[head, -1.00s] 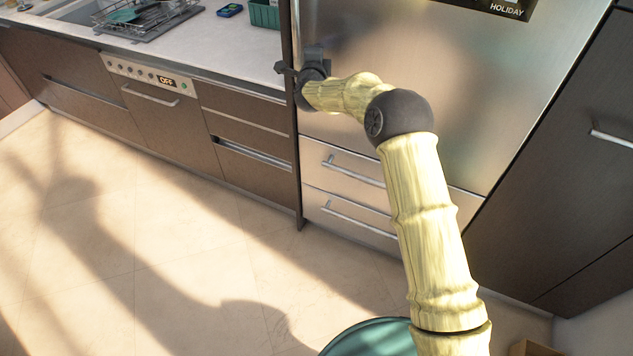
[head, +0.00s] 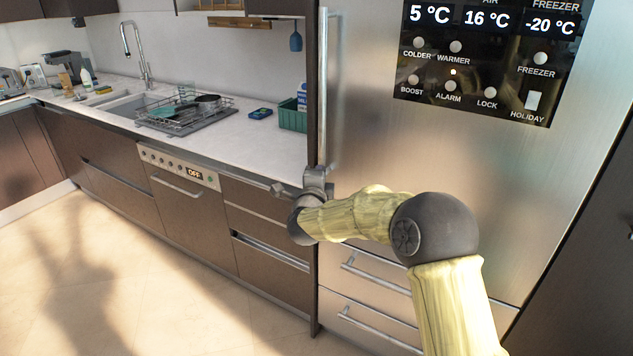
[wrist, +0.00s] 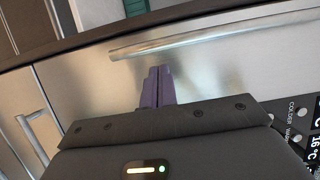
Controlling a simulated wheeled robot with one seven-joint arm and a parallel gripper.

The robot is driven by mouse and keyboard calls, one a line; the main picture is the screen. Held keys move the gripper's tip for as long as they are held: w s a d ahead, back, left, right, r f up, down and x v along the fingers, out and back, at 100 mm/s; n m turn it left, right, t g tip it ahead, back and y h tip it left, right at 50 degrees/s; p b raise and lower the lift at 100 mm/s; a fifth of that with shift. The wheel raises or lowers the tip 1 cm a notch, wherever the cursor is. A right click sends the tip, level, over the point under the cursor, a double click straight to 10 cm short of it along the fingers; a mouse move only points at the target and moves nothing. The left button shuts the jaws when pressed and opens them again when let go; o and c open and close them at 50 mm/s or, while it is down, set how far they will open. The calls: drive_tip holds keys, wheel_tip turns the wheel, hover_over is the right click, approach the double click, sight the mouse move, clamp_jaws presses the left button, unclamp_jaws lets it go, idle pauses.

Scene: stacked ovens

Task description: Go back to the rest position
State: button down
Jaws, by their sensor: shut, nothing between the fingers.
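The handle also crosses the wrist view (wrist: 220,36), beyond the fingertips. The fingers look apart from it, but I cannot tell how far.
Below the fridge door are drawers with bar handles (head: 375,272). To the left are a dishwasher (head: 185,200) reading OFF, a counter with a sink, a dish rack (head: 185,115) and a green box (head: 293,117). The floor (head: 150,300) at left is clear.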

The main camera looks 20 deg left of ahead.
drive_tip(key=shift+s+a, duration=0.2)
drive_tip(key=shift+s, duration=0.75)
drive_tip(key=shift+w+f, duration=0.1)
